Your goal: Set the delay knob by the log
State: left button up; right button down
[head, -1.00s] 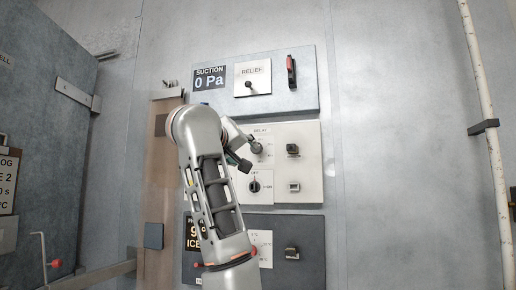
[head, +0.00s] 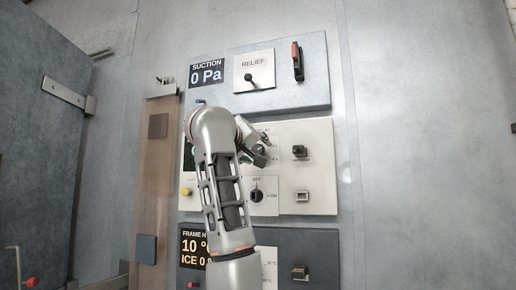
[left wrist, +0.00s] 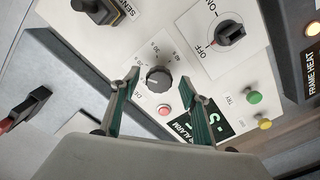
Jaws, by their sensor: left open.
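The delay knob is a dark round knob with a white pointer mark (left wrist: 158,76) on a pale plate with a printed scale. In the left wrist view it sits between the two fingers of my left gripper (left wrist: 158,88), with gaps on both sides. The gripper is open. In the head view my left gripper (head: 257,149) is at the DELAY plate, and my arm and fingers cover much of the knob and label. The log is not in view now. My right gripper is not in view.
Near the knob are an OFF/ON rotary switch (left wrist: 230,34), a pink button (left wrist: 165,110), and green (left wrist: 254,97) and yellow (left wrist: 264,123) buttons. Above are a RELIEF lever (head: 252,78) and a red-tipped handle (head: 297,62). A display (head: 208,74) reads 0 Pa.

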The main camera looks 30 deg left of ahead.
pick_arm(q)
jog(key=shift+x, duration=0.95)
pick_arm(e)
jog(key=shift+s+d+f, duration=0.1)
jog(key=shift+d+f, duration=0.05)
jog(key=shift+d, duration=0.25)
pick_arm(q)
jog(key=shift+w, duration=0.1)
jog(key=shift+c, duration=0.3)
jog(key=c, duration=1.1)
jog(key=shift+o, duration=0.3)
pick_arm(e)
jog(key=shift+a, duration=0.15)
